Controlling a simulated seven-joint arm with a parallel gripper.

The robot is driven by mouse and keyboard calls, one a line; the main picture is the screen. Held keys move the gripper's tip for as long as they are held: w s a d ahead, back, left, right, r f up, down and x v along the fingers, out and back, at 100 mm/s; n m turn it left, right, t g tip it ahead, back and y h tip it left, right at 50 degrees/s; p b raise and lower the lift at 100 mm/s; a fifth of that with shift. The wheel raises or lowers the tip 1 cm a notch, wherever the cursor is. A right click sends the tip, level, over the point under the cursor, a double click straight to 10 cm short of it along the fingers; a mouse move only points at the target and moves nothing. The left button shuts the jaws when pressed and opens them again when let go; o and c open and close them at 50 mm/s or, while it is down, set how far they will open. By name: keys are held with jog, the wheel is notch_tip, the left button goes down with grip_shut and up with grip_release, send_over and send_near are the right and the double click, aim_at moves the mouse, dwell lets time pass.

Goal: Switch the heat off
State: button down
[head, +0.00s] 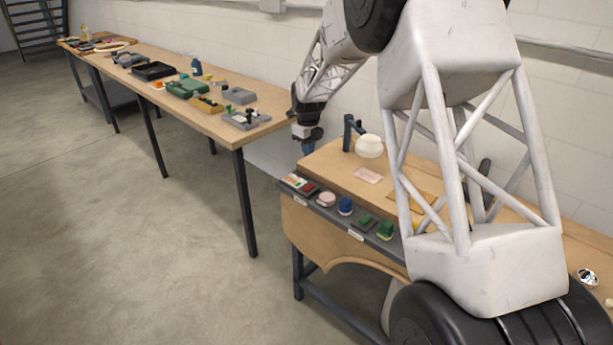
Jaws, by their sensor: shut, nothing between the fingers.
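My gripper (307,146) is at the far left end of the near workbench (325,158), pointing down with its blue-tipped fingers shut and empty. It is left of a dark post (348,133) and a white rounded object (369,146). No heat switch can be clearly made out. A dark strip (355,224) along the bench's front edge holds a red and white item (299,184), a pink round piece (326,199), a blue piece (345,206) and green pieces (386,230). My arm hides much of the bench's middle and right.
A pink card (367,175) lies on the bench top. A small shiny object (588,277) sits at the far right. A long second table (215,120) behind left holds several tools and boxes, including a green case (187,88). Open concrete floor (110,230) lies at left.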

aim_at(309, 187)
jog(key=shift+s+a+f, duration=0.1)
jog(key=shift+s+a, duration=0.15)
jog(key=shift+a, duration=0.05)
jog(key=shift+s, duration=0.1)
jog(key=shift+f, duration=0.2)
dwell(0.3)
notch_tip(309, 187, down, 14)
jog(key=shift+r, duration=0.15)
dwell(0.6)
jog(key=shift+a+f, duration=0.1)
jog(key=shift+f, duration=0.15)
dwell(0.3)
jog(key=shift+w+d+r, duration=0.3)
jog(key=shift+w+d, duration=0.15)
jog(key=shift+d, duration=0.1)
